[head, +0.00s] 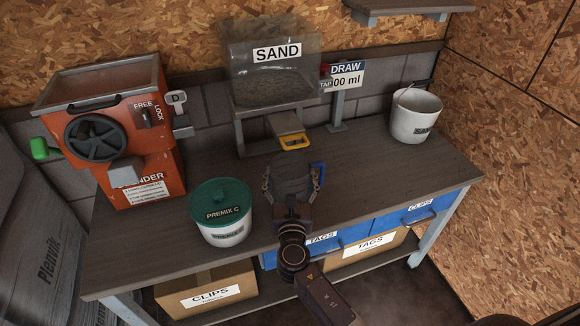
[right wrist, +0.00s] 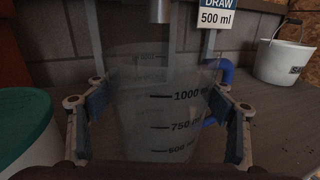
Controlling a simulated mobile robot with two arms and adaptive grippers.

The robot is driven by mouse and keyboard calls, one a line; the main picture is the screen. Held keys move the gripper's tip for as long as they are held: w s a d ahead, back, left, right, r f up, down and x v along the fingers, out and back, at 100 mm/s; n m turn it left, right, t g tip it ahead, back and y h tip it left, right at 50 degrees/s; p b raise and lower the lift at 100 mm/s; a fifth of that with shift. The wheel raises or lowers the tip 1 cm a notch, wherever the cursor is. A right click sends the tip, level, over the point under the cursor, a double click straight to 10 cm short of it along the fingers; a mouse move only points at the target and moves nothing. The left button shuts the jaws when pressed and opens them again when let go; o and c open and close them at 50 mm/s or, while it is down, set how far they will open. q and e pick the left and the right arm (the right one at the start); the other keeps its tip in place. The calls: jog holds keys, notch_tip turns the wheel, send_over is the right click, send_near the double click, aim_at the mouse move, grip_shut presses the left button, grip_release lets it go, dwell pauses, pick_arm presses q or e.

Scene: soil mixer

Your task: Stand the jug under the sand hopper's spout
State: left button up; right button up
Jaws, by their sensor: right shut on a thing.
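The clear jug (right wrist: 150,115) fills the middle of the right wrist view, upright, with volume marks and a blue handle (head: 318,170) on its right. My right gripper (head: 291,188) is shut on the jug's sides, its fingers either side of the wall. The sand hopper (head: 277,75) stands at the back of the bench, its chute with a yellow-edged gate (head: 292,141) just beyond the jug in the head view. In the right wrist view a grey spout (right wrist: 160,10) hangs above and behind the jug's rim. I cannot tell if the jug touches the bench. My left gripper is not in view.
The green-lidded premix tub (head: 220,212) is left of the jug, with the orange blender (head: 125,130) behind it. A draw sign (head: 346,75) stands right of the hopper. A white bucket (head: 415,115) is at the back right. The bench between jug and bucket is clear.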

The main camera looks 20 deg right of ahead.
aim_at(290, 168)
jog(key=shift+w+d, duration=0.15)
jog(key=shift+w, duration=0.45)
jog(key=x, duration=0.4)
jog(key=shift+s+f+b, duration=0.15)
jog(key=shift+f+b, duration=0.15)
jog(key=shift+f, duration=0.5)
jog(key=shift+s+r, duration=0.1)
jog(key=shift+f, duration=0.3)
jog(key=o, duration=1.2)
jog(key=shift+r, duration=0.1)
